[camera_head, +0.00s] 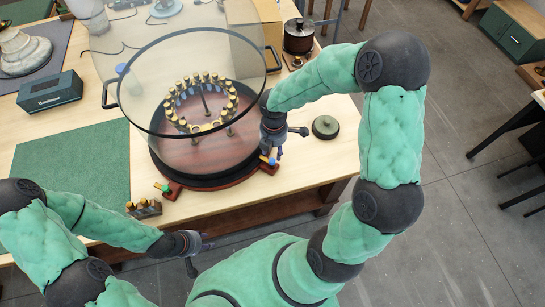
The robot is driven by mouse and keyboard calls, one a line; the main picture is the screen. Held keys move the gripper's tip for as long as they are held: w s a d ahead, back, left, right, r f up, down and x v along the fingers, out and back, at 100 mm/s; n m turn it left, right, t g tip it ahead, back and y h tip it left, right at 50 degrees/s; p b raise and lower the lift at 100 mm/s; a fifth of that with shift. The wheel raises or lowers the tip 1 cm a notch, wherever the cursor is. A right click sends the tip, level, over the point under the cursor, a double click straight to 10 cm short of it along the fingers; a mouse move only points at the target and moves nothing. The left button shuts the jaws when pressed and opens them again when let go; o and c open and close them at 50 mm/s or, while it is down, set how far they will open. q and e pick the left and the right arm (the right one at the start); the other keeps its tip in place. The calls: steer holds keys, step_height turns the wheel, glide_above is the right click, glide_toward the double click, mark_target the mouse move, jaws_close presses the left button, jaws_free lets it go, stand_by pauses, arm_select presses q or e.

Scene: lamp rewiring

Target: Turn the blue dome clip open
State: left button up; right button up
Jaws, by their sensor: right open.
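The blue dome clip (267,160) sits on a small reddish block at the right front edge of the round dark-rimmed base (205,183). My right gripper (278,150) is open, right above and beside the clip; its fingers partly cover the clip, and I cannot tell whether they touch it. A green clip (162,187) sits on a similar block at the left front. A clear dome with a black rim (138,126) stands over the base, around a ring of brass fittings (183,124). My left gripper (203,254) is open and empty, off the table's front edge.
A small block with brass pieces (144,208) lies near the front edge. A dark round lid (326,127) is right of my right gripper. A dark pot (299,36) stands behind. A green mat (70,168) and dark box (50,91) are at left.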

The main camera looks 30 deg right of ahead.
mark_target(273, 160)
steer(key=f+b, duration=0.1)
steer(key=f, duration=0.6)
steer(key=shift+w, duration=0.2)
steer(key=shift+c, duration=0.3)
jaws_close()
